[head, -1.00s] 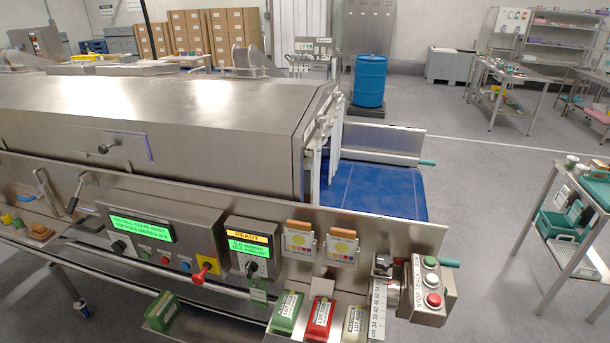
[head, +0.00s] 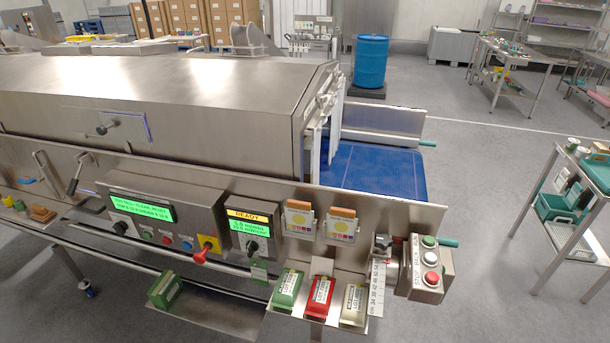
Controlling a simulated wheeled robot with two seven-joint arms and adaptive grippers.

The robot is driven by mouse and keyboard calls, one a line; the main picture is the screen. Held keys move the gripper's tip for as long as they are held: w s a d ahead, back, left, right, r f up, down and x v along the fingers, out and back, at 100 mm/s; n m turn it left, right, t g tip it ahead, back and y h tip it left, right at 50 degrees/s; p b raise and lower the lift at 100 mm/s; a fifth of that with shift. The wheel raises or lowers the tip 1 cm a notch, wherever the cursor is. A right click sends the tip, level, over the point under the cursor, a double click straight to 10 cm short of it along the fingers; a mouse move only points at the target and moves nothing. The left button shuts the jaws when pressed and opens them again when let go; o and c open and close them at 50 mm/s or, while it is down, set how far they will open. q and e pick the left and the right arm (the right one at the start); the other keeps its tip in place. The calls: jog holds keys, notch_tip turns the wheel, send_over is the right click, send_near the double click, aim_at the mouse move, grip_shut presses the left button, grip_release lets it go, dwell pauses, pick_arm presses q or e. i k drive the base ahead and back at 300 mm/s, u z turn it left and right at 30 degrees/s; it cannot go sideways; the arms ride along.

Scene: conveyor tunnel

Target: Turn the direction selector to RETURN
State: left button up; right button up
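A grey conveyor control panel (head: 148,243) carries a green-lit screen, a black knob (head: 120,228) at its left and a red handle on a yellow plate (head: 205,250). Beside it, a smaller box (head: 232,258) reads READY and has its own black knob (head: 252,246), with a green tag (head: 260,270) hanging below. I cannot read a RETURN marking or tell which knob is the direction selector. Neither of my grippers is in view.
A button box (head: 430,272) with green, white and red buttons sits at the rail's right end, beside a dark star knob (head: 383,243). Green (head: 286,290), red (head: 319,297) and cream (head: 354,304) blocks stand below the rail.

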aim_at(120, 227)
jog(key=u, duration=1.3)
